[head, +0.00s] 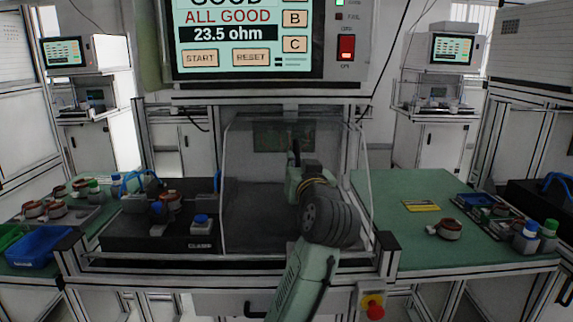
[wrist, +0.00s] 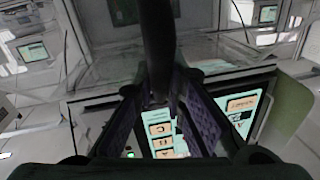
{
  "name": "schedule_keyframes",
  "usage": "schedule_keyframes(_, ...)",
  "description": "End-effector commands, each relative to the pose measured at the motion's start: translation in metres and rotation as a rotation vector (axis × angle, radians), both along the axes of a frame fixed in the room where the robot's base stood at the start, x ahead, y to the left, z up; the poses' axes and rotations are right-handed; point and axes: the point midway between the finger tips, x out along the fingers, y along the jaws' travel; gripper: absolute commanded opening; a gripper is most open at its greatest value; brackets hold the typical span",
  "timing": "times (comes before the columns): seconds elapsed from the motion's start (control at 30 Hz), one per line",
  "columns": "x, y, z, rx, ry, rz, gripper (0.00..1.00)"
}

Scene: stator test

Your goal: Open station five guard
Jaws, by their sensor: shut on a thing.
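The guard (head: 240,160) is a clear framed panel in the middle of the head view, below the tester screen. It stands over the dark bay between the black fixture and the green mat. My gripper (head: 295,150) is at the guard's middle, largely hidden behind my arm in the head view. In the wrist view my gripper (wrist: 160,105) has its purple-padded fingers on either side of a dark upright bar (wrist: 158,45), which appears to be the guard's handle. The fingers are shut on it. No station number is readable.
The tester (head: 225,40) above shows "ALL GOOD" and 23.5 ohm. A black fixture (head: 130,235) with a blue button stands left of the guard. A green mat (head: 385,190) with parts is at right. A red stop button (head: 373,305) is on the front edge.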

Motion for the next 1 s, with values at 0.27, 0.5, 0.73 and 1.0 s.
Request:
schedule_keyframes(0.27, 0.0003, -0.0010, -0.0014, 0.003, 0.004, -0.002, 0.00)
schedule_keyframes(0.5, 0.0004, -0.0006, -0.0009, 0.002, 0.002, -0.001, 0.26)
schedule_keyframes(0.73, 0.0003, -0.0001, -0.0003, 0.001, 0.001, -0.001, 0.32)
schedule_keyframes(1.0, -0.0076, -0.0016, 0.0001, 0.000, -0.001, -0.002, 0.32)
